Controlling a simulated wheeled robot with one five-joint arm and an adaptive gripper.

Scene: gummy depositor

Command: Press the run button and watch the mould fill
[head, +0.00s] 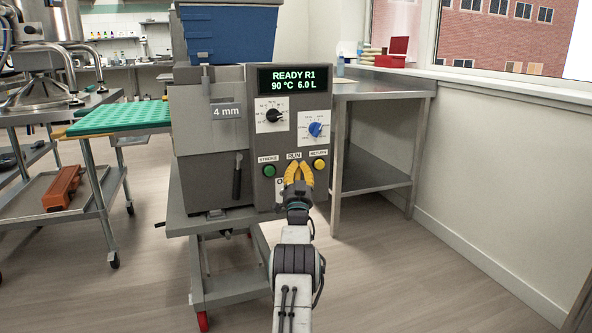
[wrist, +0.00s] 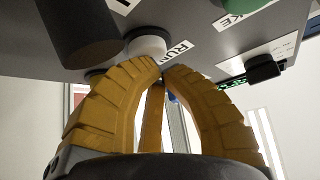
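The depositor (head: 200,140) stands mid-picture in the head view, its display (head: 293,79) reading "READY R1, 90 °C 6.0 L". The RUN label (head: 293,156) is on its panel, between the green STROKE button (head: 269,171) and yellow RETURN button (head: 319,164). My gripper (head: 298,166) covers the spot under that label. In the wrist view a pale round button (wrist: 147,44) sits beside the RUN label (wrist: 178,51). My yellow fingertips (wrist: 161,63) are drawn together, empty, right by it; contact cannot be told. A green slab (head: 120,117), perhaps the mould, lies left of the depositor.
A black knob (head: 274,115) and blue knob (head: 316,129) are above the buttons. A dark cylinder (wrist: 80,30) is close to my fingers. A steel table (head: 378,90) stands right of the depositor, a steel bench (head: 60,112) left. The floor at right is clear.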

